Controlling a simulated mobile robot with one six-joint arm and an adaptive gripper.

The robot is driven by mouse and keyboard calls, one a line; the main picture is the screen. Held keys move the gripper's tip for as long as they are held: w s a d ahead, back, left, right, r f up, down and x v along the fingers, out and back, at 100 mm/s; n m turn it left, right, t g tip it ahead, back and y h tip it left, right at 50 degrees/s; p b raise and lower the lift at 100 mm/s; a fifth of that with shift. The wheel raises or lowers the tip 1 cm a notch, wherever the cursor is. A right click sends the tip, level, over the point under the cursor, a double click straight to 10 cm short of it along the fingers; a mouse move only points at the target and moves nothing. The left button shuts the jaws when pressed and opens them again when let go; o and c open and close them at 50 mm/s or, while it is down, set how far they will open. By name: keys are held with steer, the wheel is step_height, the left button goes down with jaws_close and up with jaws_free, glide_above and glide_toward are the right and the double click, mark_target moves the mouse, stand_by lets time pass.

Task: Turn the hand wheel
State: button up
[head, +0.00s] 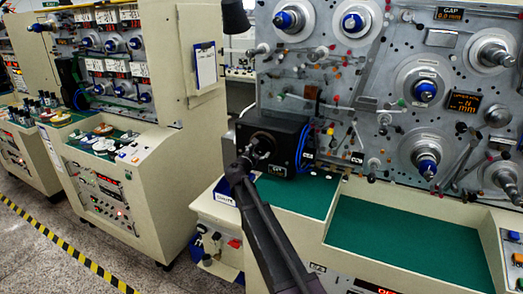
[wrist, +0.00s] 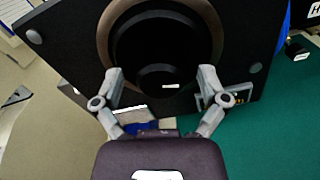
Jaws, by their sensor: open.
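The hand wheel (wrist: 165,38) is a dark round disc inside a brownish ring, on the face of a black box, in the wrist view. A smaller black hub (wrist: 158,84) with a white mark stands out at its lower middle. My gripper (wrist: 160,76) is open, its two grey fingers spread on either side of the hub. I cannot tell whether they touch it. In the head view my gripper (head: 250,157) is in front of the black box (head: 290,129) and hides much of the wheel.
The box stands on a green work surface (head: 303,196) left of the upright spindle panel (head: 345,85). Blue cables (head: 304,145) run at its right side. A lower green tray area (head: 400,240) is clear. A second machine (head: 140,190) stands at left.

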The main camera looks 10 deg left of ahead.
steer(key=shift+w+d, duration=0.25)
steer(key=shift+w, duration=0.4)
steer(key=c, duration=1.1)
steer(key=shift+d, duration=0.2)
steer(key=shift+c, duration=0.2)
steer(key=shift+a, duration=0.15)
steer(key=shift+m, duration=0.5)
